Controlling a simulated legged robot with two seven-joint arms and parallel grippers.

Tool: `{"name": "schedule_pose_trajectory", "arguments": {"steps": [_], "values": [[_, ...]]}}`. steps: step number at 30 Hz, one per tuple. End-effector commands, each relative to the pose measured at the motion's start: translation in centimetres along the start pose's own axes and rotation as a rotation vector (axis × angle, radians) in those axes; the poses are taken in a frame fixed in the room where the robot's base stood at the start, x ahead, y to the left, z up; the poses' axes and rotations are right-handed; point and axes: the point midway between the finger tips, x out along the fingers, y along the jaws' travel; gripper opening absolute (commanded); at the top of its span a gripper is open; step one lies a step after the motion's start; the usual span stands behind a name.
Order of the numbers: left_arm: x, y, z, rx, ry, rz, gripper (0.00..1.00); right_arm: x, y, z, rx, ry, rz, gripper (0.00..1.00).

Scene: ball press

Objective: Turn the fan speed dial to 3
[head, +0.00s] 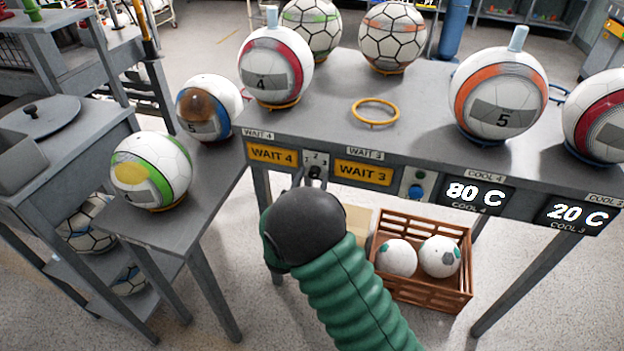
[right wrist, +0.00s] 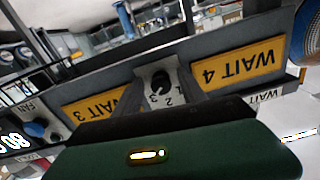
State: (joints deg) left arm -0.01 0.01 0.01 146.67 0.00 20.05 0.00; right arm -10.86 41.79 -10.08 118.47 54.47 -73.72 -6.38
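The dial (right wrist: 160,84) is a black knob on a light plate marked 1, 2 and 3, between the yellow WAIT 4 and WAIT 3 signs. In the head view, its numbered plate (head: 317,158) shows just beyond my right gripper (head: 308,178). In the right wrist view, the dark fingers of my right gripper (right wrist: 160,98) stand apart, one on each side of the knob. I cannot tell whether they touch it. The pointer's exact setting is too small to read. My dark wrist and green sleeve hide the space below. My left gripper is not in view.
The WAIT 4 sign (head: 272,154) and WAIT 3 sign (head: 363,173) flank the dial. A blue button (head: 416,191) is to the right, beside the 80 C display (head: 476,195). Several balls stand on the grey table (head: 345,85). A brown crate (head: 432,292) with two balls is below.

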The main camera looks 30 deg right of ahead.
Motion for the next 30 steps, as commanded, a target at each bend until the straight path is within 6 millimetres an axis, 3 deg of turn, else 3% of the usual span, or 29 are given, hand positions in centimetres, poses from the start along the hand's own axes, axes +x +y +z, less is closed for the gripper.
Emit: {"name": "schedule_pose_trajectory", "arguments": {"steps": [5,8,21,25,30], "values": [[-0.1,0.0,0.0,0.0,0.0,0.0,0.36,-0.2,-0.1,-0.1,0.001,0.002,-0.001,0.49],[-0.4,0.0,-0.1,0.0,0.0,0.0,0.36,-1.4,-0.2,-0.2,0.0,-0.001,-0.003,0.49],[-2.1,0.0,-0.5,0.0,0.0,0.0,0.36,-13.5,-0.2,-0.1,-0.001,-0.002,-0.005,0.49],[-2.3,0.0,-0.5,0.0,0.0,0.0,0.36,-15.8,-0.1,0.1,0.0,-0.002,-0.003,0.49],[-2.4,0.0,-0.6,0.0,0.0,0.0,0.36,-16.8,0.0,0.1,0.0,0.0,0.0,0.49]]}}
